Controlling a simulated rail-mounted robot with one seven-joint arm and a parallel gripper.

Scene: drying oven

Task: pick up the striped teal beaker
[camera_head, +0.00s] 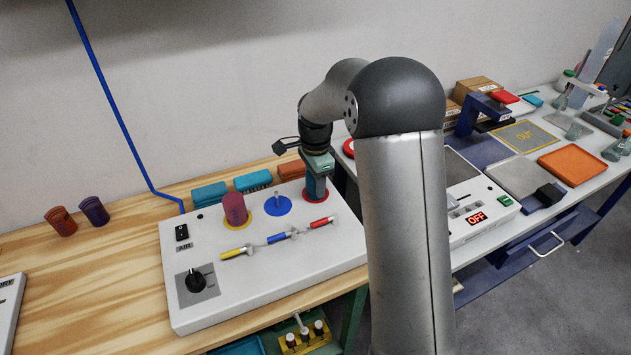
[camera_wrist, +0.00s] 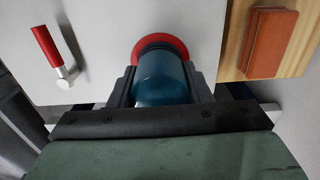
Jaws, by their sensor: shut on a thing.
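The teal beaker (camera_head: 316,187) is upright at the red round spot (camera_head: 325,194) on the white panel's right side. My gripper (camera_head: 318,170) comes down from above and is shut on the beaker. In the wrist view the beaker (camera_wrist: 160,78) sits between the two dark fingers, with the red ring (camera_wrist: 163,43) showing around its far end. I cannot tell whether its base touches the panel. Its stripes are hard to make out.
A magenta beaker (camera_head: 236,208) stands on the yellow spot, left of an empty-looking blue spot (camera_head: 278,206). Colored handles (camera_head: 278,238) lie in front. Teal boxes (camera_head: 252,181) and an orange one (camera_head: 291,170) sit behind. Two more cups (camera_head: 94,210) stand at far left.

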